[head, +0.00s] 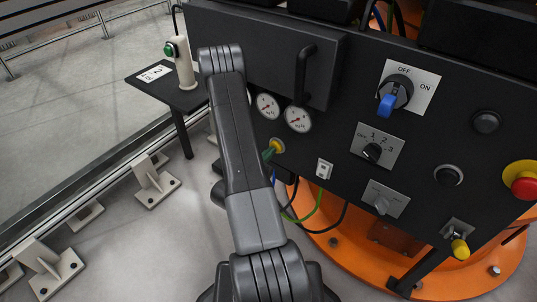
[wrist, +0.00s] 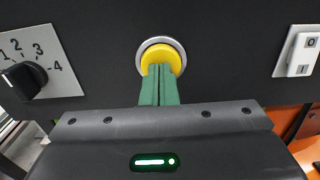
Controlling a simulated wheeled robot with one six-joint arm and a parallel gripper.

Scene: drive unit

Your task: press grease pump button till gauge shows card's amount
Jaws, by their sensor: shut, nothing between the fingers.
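A yellow round button (wrist: 160,58) in a silver ring is on the dark panel, and it shows small in the head view (head: 279,144). My gripper (wrist: 160,70) is shut and empty, its green fingertips over the lower part of the button; I cannot tell whether they touch or press it. It also shows in the head view (head: 268,154). Two round white gauges, a left one (head: 267,105) and a right one (head: 298,118), sit above the button; their needle readings are too small to read. A white card (head: 155,73) with dark print lies on a small side table.
A numbered dial (wrist: 24,80) is left of the button and a white rocker switch (wrist: 300,52) is right. A pale post with a green button (head: 171,49) stands on the side table (head: 185,99). A black handle (head: 304,70), blue switch (head: 391,98) and red emergency knob (head: 524,187) protrude from the panel.

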